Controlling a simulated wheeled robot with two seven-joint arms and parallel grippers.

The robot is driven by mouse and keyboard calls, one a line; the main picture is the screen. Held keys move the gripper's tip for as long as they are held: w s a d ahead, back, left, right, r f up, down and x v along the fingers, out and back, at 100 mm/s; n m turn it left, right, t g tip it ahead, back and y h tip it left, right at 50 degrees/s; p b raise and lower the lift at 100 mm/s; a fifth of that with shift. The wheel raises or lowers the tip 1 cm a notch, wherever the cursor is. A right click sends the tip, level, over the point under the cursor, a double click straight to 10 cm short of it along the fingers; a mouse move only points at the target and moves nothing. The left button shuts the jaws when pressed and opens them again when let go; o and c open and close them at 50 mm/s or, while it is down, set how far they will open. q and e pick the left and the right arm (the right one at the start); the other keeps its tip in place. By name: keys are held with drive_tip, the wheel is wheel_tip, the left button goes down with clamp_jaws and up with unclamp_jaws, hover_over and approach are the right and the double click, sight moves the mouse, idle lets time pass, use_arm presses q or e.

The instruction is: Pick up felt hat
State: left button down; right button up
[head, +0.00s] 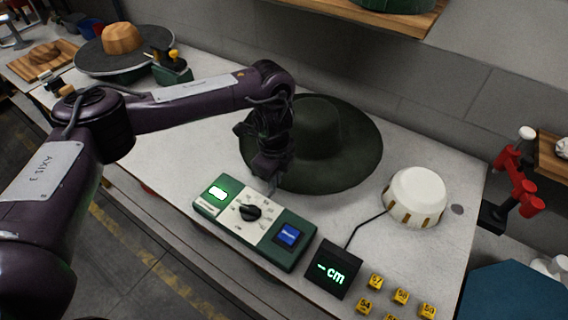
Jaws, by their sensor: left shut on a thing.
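The dark green felt hat (335,140) with a wide round brim lies on the pale work table, crown up. My left arm comes in from the left and my left gripper (272,182) is at the left front part of the brim. It is shut on the brim edge; the fingertips are small and dark against the hat, and the wrist hides part of the brim. I cannot tell whether the brim is lifted off the table. My right gripper is not in view.
A green control box (255,220) with a dial stands in front of the hat. Small yellow numbered blocks (400,296) lie at the front right. A wooden hat block (122,38) stands far left.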

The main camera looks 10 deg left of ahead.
use_arm(q)
wheel_tip(320, 180, up, 20)
idle(0.6)
drive_tip(key=shift+f, duration=0.1)
drive_tip(key=c, duration=2.1)
unclamp_jaws()
clamp_jaws()
